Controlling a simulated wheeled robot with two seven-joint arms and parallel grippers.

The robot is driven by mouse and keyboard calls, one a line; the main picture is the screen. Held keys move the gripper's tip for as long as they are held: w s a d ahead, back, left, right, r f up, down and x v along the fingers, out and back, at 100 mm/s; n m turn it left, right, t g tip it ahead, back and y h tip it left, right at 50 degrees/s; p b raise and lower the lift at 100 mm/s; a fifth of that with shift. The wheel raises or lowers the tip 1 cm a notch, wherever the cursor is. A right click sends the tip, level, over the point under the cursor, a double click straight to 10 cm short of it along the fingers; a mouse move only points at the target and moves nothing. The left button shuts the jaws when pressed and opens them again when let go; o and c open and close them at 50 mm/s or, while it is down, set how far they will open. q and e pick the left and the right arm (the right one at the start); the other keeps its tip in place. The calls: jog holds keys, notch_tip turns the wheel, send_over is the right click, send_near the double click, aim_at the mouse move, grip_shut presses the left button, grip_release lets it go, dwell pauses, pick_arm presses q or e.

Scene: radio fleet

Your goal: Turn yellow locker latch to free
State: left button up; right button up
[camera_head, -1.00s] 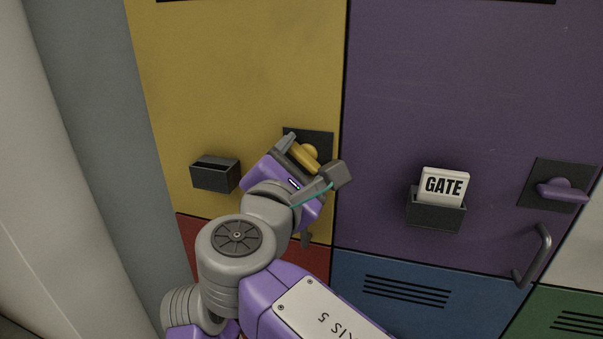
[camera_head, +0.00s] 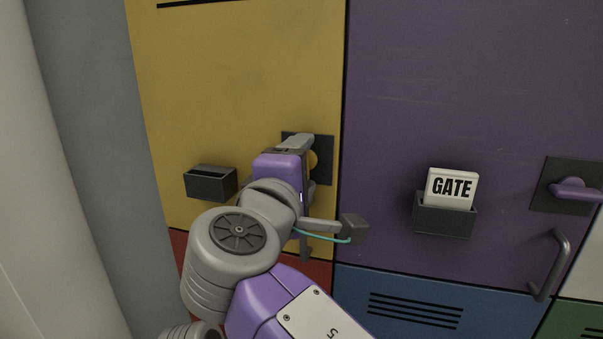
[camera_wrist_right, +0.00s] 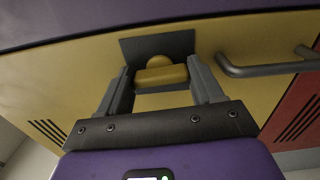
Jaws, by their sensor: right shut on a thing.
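The yellow latch (camera_head: 314,160) sits on a dark square plate (camera_head: 325,172) on the yellow locker door (camera_head: 240,80). In the head view my right gripper (camera_head: 304,160) covers most of the latch. In the right wrist view the latch's bar (camera_wrist_right: 161,77) lies crosswise between the two fingers of my right gripper (camera_wrist_right: 160,68), its rounded hub just beyond. The gripper is shut on the latch. The latch's exact angle on the plate is hard to tell in the head view. My left gripper is not in view.
A dark empty-looking holder (camera_head: 211,183) is left of the latch. The purple locker (camera_head: 430,80) to the right bears a GATE card (camera_head: 451,188) in a holder, a purple latch (camera_head: 574,189) and a handle (camera_head: 552,265). A dark bar handle (camera_wrist_right: 265,70) is near the yellow latch.

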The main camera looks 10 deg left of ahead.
jog(key=shift+m, duration=0.4)
jog(key=o, duration=1.1)
jog(key=shift+c, duration=0.2)
jog(key=shift+s, duration=0.1)
jog(key=s+b, duration=0.1)
jog(key=s, duration=0.6)
jog(key=shift+s, duration=0.2)
jog(key=shift+a, duration=0.1)
